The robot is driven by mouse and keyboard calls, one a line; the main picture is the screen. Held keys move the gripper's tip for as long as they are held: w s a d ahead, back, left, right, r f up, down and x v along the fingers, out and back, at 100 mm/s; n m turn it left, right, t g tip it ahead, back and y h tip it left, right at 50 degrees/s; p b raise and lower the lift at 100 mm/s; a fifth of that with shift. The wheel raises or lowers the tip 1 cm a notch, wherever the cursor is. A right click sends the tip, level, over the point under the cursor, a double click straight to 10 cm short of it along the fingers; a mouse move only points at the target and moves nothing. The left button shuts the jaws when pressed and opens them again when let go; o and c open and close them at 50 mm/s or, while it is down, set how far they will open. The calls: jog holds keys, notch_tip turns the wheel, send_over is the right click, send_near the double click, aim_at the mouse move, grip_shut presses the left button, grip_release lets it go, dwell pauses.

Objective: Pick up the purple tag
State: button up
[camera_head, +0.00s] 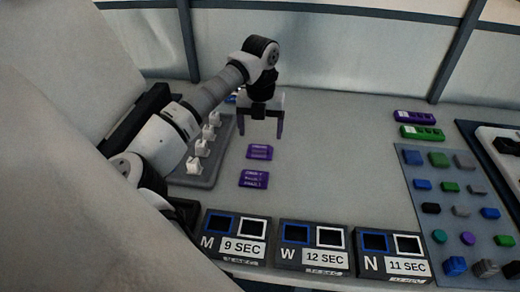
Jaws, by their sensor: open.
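Two flat purple tags with pale lettering lie on the light table in the middle of the head camera view. The far purple tag (259,152) is just below my gripper in the picture, and the near purple tag (254,179) lies closer to the front. The lettering is too small to read. My gripper (260,128) points down with its two fingers apart and nothing between them. It appears above and behind the far tag, apart from it. Both tags are in full view.
A grey tray (208,177) with white pieces stands left of the tags. At right are a purple block (414,117), a green block (422,132) and a blue-grey mat (422,200) with several coloured pieces. The table centre-right is clear.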

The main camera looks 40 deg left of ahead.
aim_at(260, 147)
jog(key=shift+a+f+p, duration=0.15)
jog(key=shift+f+p, duration=0.65)
jog(key=shift+f, duration=2.05)
jog(key=c, duration=1.1)
jog(key=shift+o, duration=0.2)
jog(key=shift+r, duration=0.1)
